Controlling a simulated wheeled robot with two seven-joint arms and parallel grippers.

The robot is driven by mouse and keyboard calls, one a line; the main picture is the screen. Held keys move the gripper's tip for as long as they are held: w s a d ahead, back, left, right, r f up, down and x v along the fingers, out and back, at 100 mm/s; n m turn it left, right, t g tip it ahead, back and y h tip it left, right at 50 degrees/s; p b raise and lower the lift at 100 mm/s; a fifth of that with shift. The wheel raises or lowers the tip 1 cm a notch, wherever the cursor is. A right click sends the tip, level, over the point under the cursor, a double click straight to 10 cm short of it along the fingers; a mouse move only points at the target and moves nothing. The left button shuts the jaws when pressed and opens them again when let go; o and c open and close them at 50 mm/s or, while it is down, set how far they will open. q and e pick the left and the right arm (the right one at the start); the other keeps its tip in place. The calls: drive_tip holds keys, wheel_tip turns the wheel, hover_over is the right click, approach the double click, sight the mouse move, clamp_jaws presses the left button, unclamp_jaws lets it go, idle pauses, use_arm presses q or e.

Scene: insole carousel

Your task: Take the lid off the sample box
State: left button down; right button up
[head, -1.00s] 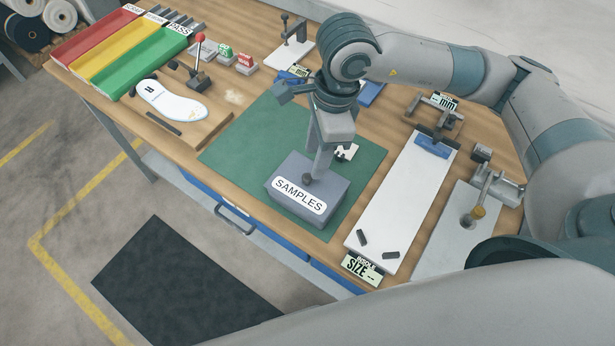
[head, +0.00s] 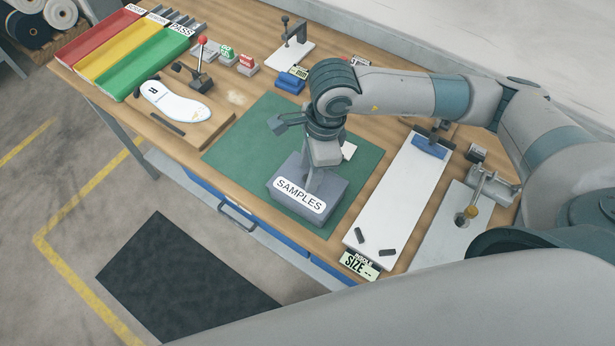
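The grey sample box (head: 338,203) with its "SAMPLES" label stands on the green mat (head: 229,149). Its lid (head: 287,176) is on top, and the lid's knob is hidden by the gripper. My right gripper (head: 309,184) points down at the middle of the lid, with its fingertips at the knob. Whether its fingers are open or shut on the knob cannot be made out. My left gripper is not in view.
A white insole (head: 174,100) lies on a wooden board to the left, beside a red-knobbed lever (head: 202,58). Red, yellow and green trays (head: 150,65) stand behind it. A long white measuring board (head: 400,200) lies right of the mat.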

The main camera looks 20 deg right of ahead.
drive_tip(key=shift+a+f, duration=0.1)
drive_tip(key=shift+f, duration=0.55)
clamp_jaws()
drive_tip(key=shift+r, duration=0.1)
